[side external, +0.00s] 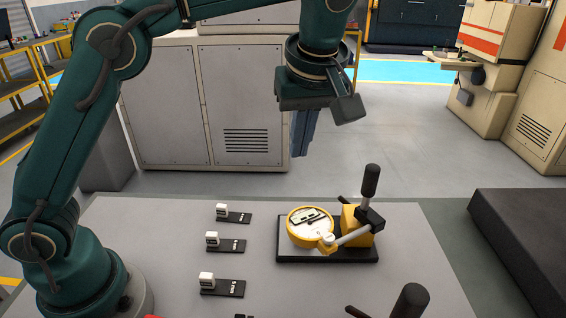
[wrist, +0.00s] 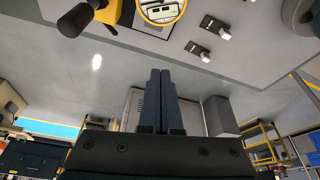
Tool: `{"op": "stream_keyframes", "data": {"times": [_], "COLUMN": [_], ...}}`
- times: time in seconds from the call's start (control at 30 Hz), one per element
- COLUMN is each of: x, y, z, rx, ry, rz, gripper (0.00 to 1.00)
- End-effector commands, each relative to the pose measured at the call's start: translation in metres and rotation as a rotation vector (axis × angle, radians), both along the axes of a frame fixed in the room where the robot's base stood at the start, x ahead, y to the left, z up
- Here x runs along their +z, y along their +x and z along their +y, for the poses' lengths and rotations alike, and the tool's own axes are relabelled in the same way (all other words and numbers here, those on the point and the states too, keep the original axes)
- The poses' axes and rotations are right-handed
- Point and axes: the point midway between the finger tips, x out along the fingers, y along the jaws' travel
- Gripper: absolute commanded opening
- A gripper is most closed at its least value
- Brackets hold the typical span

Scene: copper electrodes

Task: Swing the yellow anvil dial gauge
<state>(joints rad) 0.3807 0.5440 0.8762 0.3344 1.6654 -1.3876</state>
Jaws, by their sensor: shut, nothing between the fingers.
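The yellow anvil dial gauge stands on a black base plate (side external: 285,256) on the grey table, with a round white-faced dial (side external: 309,222) in a yellow rim. A silver arm (side external: 352,236) runs from the dial to a black block with an upright black handle (side external: 370,182) beside a yellow block (side external: 357,226). In the wrist view the dial (wrist: 160,12) is cut by the top edge, and the black handle (wrist: 76,20) shows at upper left. My gripper (side external: 302,150) is shut and empty, pointing down above and behind the gauge, apart from it. Its fingers (wrist: 160,75) are together in the wrist view.
Several small black plates with white blocks (side external: 225,246) stand in a row left of the gauge. Another black handle (side external: 410,302) rises at the front edge of the picture. A dark slab (side external: 520,235) lies at right. Grey cabinets (side external: 240,100) stand behind the table.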

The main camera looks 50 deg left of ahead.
Motion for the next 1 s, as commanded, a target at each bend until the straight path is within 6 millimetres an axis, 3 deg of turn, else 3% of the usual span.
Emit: {"op": "stream_keyframes", "data": {"times": [0.33,0.73,0.8,1.0], "x": [-0.027,-0.099,-0.095,-0.095], "y": [0.004,0.016,0.01,0.0], "z": [0.011,0.033,0.018,0.0], "rx": [0.006,0.007,-0.002,0.001], "ry": [0.002,0.002,0.0,0.0], "rz": [0.006,0.007,0.0,0.001], "gripper": [0.0,0.0,0.0,0.0]}}
